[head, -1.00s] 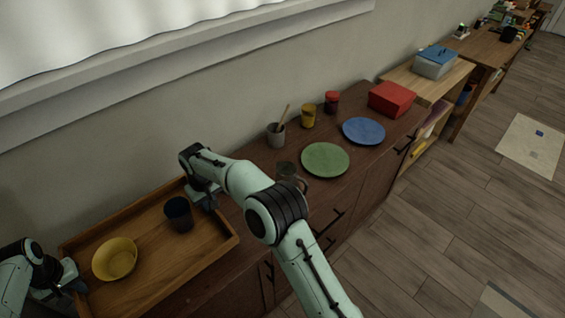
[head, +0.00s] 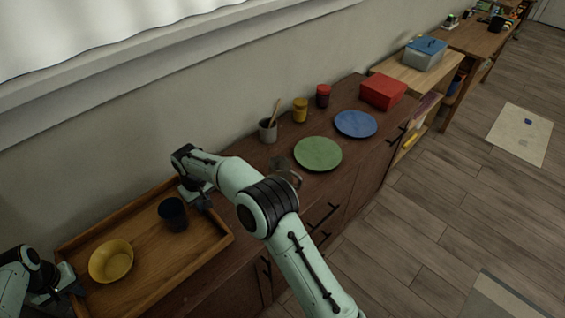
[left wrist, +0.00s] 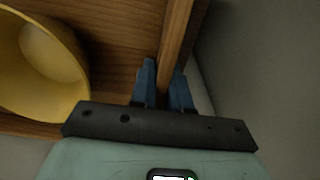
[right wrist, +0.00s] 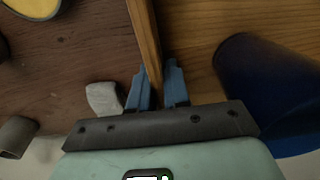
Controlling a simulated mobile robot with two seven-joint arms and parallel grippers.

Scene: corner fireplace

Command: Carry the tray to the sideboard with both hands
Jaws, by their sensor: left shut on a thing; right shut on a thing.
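The wooden tray (head: 150,290) is over the left part of the dark brown sideboard (head: 352,176); I cannot tell whether it touches the top. It holds a yellow bowl (head: 111,261) and a dark blue cup (head: 173,213), both upright. My left gripper (head: 68,284) is shut on the tray's left wall, with the wall between its blue fingers in the left wrist view (left wrist: 165,88). My right gripper (head: 200,196) is shut on the opposite wall, as the right wrist view (right wrist: 157,90) shows. My right arm hides part of the sideboard's front.
On the sideboard stand a green plate (head: 318,154), a blue plate (head: 356,124), a red box (head: 383,92), a grey cup with a stick (head: 267,131), a yellow cup (head: 300,110) and a red cup (head: 323,95). A glass vessel is partly behind my right arm. Wood floor lies right.

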